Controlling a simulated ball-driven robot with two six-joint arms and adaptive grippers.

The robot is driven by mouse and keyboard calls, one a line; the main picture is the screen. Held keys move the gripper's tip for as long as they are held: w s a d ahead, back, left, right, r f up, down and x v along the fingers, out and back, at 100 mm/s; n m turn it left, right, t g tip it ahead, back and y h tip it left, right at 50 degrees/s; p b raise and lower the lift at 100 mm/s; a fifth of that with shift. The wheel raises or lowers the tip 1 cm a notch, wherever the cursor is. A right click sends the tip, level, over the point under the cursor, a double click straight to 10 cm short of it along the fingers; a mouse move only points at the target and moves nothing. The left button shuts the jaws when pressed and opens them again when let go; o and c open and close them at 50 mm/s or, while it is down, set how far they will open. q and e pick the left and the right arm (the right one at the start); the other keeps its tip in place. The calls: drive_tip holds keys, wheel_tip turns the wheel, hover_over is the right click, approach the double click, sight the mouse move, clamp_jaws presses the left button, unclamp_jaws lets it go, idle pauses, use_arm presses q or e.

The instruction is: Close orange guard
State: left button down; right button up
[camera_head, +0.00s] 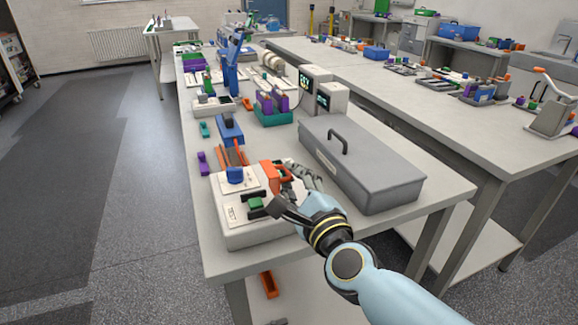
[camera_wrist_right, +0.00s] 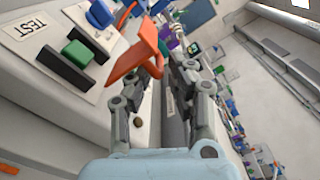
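The orange guard (camera_head: 270,175) stands raised on the right part of a white test box (camera_head: 262,233). It also shows in the right wrist view (camera_wrist_right: 133,65) as a tilted orange plate. A green button (camera_head: 255,203) on a dark base sits beside it, near the TEST label. My right gripper (camera_head: 281,184) is open at the guard's right side, its fingers apart. In the right wrist view, the guard overlaps the left finger; I cannot tell whether they touch. No held object shows between the fingers. My left gripper is not in view.
A grey lidded box with a handle (camera_head: 372,172) stands close to the right of my gripper. A blue block (camera_head: 235,175) is on the test box's back. Behind are orange strips (camera_head: 233,156) and a green tray (camera_head: 274,117). The table's front right corner is bare.

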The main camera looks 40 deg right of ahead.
drive_tip(key=shift+x, duration=1.2)
clamp_jaws()
drive_tip(key=shift+a, duration=0.1)
